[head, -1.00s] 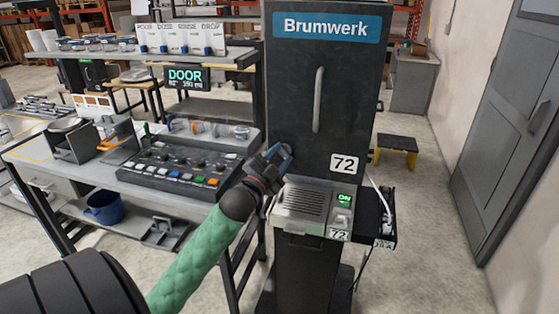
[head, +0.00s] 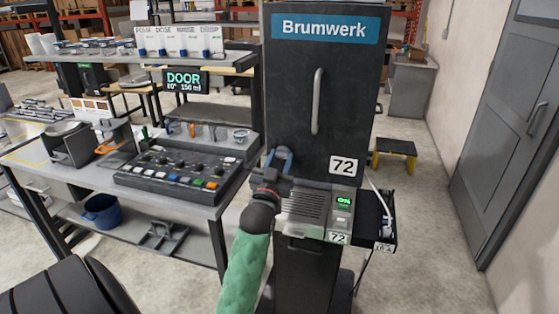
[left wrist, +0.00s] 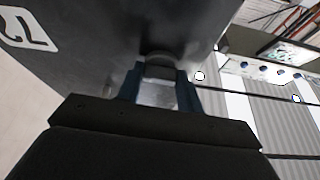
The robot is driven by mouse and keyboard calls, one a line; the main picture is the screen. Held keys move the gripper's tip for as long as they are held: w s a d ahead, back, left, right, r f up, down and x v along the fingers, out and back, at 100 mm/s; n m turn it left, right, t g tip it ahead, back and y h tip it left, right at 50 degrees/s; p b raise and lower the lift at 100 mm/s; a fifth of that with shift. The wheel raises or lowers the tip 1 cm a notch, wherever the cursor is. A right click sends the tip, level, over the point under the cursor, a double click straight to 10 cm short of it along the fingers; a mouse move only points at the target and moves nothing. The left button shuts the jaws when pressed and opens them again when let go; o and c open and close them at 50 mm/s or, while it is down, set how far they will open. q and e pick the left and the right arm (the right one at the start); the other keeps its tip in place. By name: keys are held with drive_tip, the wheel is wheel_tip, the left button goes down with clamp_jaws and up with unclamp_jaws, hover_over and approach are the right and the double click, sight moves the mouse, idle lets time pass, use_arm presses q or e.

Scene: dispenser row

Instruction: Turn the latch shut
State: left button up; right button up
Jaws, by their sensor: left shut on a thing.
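The dark Brumwerk cabinet (head: 300,90) stands upright with its door front facing me. My left gripper (head: 278,158) is at the lower left of this door, its blue fingers pointing up. In the left wrist view, the blue fingers (left wrist: 163,95) are shut on a small grey piece, the latch (left wrist: 158,93), close against the dark cabinet face. In the head view the fingers hide the latch, and I cannot tell its exact angle. My right gripper is in neither view.
A vertical grey handle (head: 317,100) is on the door. A bench with a button panel (head: 180,175) stands left; a yellow-legged stool (head: 395,150) stands right.

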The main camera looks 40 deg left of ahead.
use_arm(q)
drive_tip(key=shift+n+y, duration=0.4)
drive_tip(key=shift+n, duration=0.3)
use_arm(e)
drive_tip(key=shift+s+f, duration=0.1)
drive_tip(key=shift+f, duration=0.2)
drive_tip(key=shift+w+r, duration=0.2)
use_arm(q)
drive_tip(key=o, duration=1)
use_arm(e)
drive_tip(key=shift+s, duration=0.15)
use_arm(q)
drive_tip(key=shift+s+d+f, duration=0.2)
drive_tip(key=shift+s+f, duration=0.1)
drive_tip(key=shift+b+v, duration=1.5)
drive_tip(key=shift+v, duration=1.95)
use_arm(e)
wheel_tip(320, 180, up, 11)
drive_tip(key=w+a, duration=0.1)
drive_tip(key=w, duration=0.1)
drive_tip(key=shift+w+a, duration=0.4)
